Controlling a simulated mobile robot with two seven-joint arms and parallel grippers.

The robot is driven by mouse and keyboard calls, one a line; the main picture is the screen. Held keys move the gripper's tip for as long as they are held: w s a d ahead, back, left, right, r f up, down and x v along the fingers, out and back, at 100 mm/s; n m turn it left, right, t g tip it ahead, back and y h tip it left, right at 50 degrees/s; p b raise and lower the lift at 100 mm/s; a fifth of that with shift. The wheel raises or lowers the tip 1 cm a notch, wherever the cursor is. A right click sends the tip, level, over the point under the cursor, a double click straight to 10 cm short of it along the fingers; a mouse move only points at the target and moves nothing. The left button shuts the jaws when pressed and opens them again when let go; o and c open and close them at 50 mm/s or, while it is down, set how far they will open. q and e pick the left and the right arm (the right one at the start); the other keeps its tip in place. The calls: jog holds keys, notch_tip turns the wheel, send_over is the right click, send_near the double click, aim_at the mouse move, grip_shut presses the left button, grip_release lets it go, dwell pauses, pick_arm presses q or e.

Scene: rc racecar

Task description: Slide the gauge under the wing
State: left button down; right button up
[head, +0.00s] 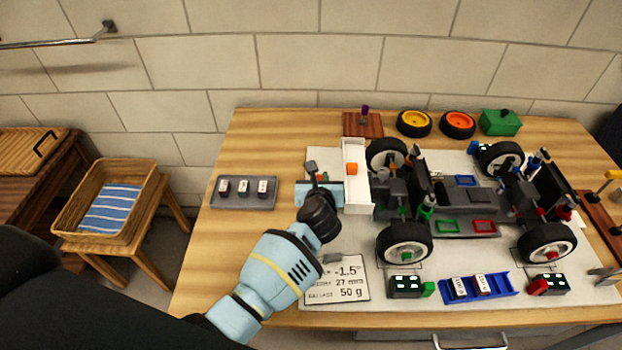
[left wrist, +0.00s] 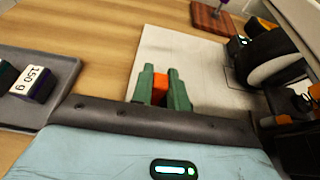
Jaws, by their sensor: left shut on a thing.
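The car (head: 460,195) stands on a pale mat, and its white wing (head: 353,185) is at its left end. My left gripper (head: 322,180) is just left of the wing, above the mat, and its fingers point down. In the left wrist view its green fingers (left wrist: 161,90) are shut on a small orange piece (left wrist: 160,88), which seems to be the gauge. The gauge's lower part is hidden. The wing's pale edge (left wrist: 297,18) shows at the upper right there, apart from the fingers.
A grey tray (head: 244,193) with several labelled weights lies to the left. A card reading -1.5°, 27 mm and 50 g (head: 345,280) lies in front. A blue tray (head: 478,290) stands before the car.

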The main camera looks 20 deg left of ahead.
pick_arm(q)
jog(key=shift+d, duration=0.3)
jog(key=c, duration=1.4)
grip_release()
jog(key=shift+w+d, duration=0.1)
jog(key=shift+o, duration=0.2)
pick_arm(e)
jog(key=shift+w, duration=0.35)
jog(key=shift+s, duration=0.15)
